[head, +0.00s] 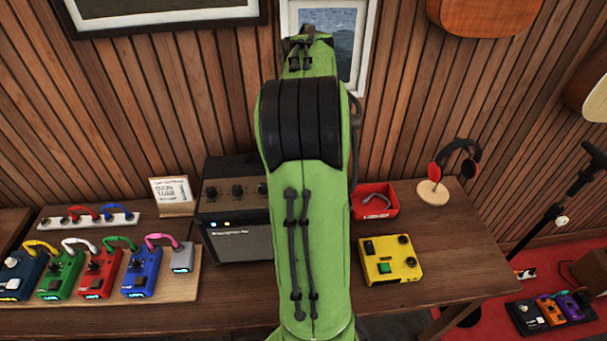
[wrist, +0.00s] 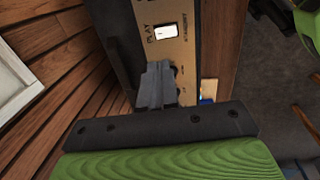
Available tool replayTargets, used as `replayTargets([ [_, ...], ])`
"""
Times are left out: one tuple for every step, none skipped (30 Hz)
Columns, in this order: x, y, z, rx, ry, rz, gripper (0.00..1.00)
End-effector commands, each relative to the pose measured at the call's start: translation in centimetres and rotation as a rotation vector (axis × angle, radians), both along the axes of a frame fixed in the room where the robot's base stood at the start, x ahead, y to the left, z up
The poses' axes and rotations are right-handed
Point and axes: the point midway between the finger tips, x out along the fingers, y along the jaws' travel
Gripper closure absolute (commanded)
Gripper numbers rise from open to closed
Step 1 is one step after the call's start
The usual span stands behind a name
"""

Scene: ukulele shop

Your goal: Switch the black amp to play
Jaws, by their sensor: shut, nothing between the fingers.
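The black amp (head: 238,243) stands on the table against the wood wall, left of my arm, which hides its right part. Knobs show on its upper panel. In the wrist view, the amp's tan panel (wrist: 181,58) carries a white rocker switch (wrist: 166,32) between the labels PLAY on the left and STANDBY on the right. I cannot tell which side of the switch is pressed. My gripper (wrist: 157,70) is shut and empty in front of the panel, just below the switch in the picture. Whether it touches the panel is unclear. The head view hides it behind my arm.
A pedal board (head: 193,292) with several coloured pedals lies left of the amp, a small sign (head: 172,196) behind it. Right of my arm are a yellow box (head: 392,268), a red tray (head: 377,213) and headphones on a stand (head: 433,192). Bare tabletop (head: 455,250) lies at the right.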

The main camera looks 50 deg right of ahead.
Motion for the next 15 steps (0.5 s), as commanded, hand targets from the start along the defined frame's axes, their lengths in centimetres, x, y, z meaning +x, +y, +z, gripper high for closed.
replayTargets([
  [0.0,0.0,-0.3,0.002,0.001,0.0,1.0],
  [0.0,0.0,-0.6,0.002,0.002,0.0,1.0],
  [0.1,-0.1,-1.1,0.003,0.003,0.0,1.0],
  [0.1,-0.1,-1.7,0.004,0.003,-0.001,1.0],
  [0.1,-0.2,-2.2,0.005,0.004,-0.002,1.0],
  [0.2,-0.2,-3.1,0.005,0.004,-0.001,1.0],
  [0.3,-0.3,-3.8,0.005,0.004,0.0,1.0],
  [0.3,-0.4,-4.4,0.005,0.005,0.0,1.0],
  [0.4,-0.4,-5.3,0.005,0.005,-0.001,1.0],
  [0.5,-0.6,-6.0,0.004,0.004,-0.002,1.0],
  [0.5,-0.6,-6.6,0.005,0.005,-0.001,1.0],
  [0.6,-0.7,-7.5,0.005,0.005,0.0,1.0],
  [0.7,-0.8,-8.1,0.005,0.004,0.0,1.0],
  [0.7,-0.8,-8.8,0.005,0.005,0.0,1.0],
  [0.8,-0.9,-9.6,0.005,0.005,-0.001,1.0],
])
